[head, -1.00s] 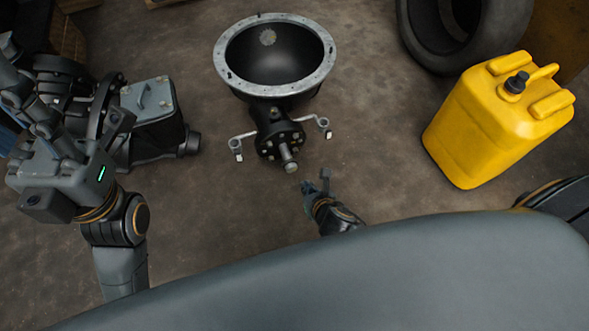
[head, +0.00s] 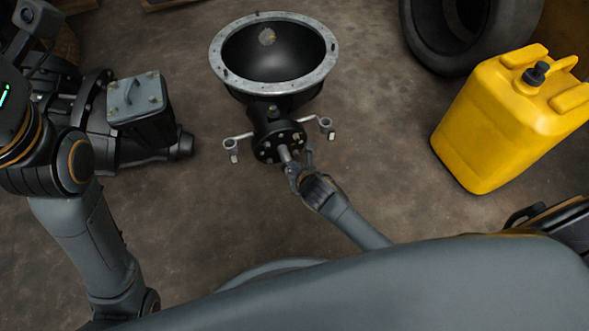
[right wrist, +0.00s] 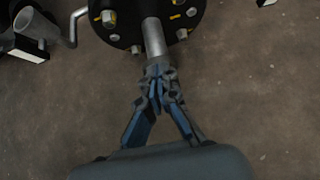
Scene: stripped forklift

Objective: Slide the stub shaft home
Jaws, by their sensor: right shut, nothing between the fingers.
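The stub shaft (head: 285,154) is a short bare metal rod. It sticks out from the round black flange (head: 270,147) below the dark bowl-shaped housing (head: 228,75). In the right wrist view the shaft (right wrist: 154,38) stands out from the flange (right wrist: 118,18), with a length of bare metal showing. My right gripper (head: 295,167) is shut and empty. Its closed fingertips (right wrist: 158,72) are at the shaft's outer end, in line with it. Whether they touch the shaft is unclear. My left arm is at the left edge; I cannot make out its gripper's fingers.
Curved metal brackets (head: 231,147) flank the flange. A dark machine unit with a grey box cover (head: 137,97) stands at left. A yellow jerrycan (head: 492,130) stands at right, with a tire (head: 425,45) behind it. Floor between housing and jerrycan is clear.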

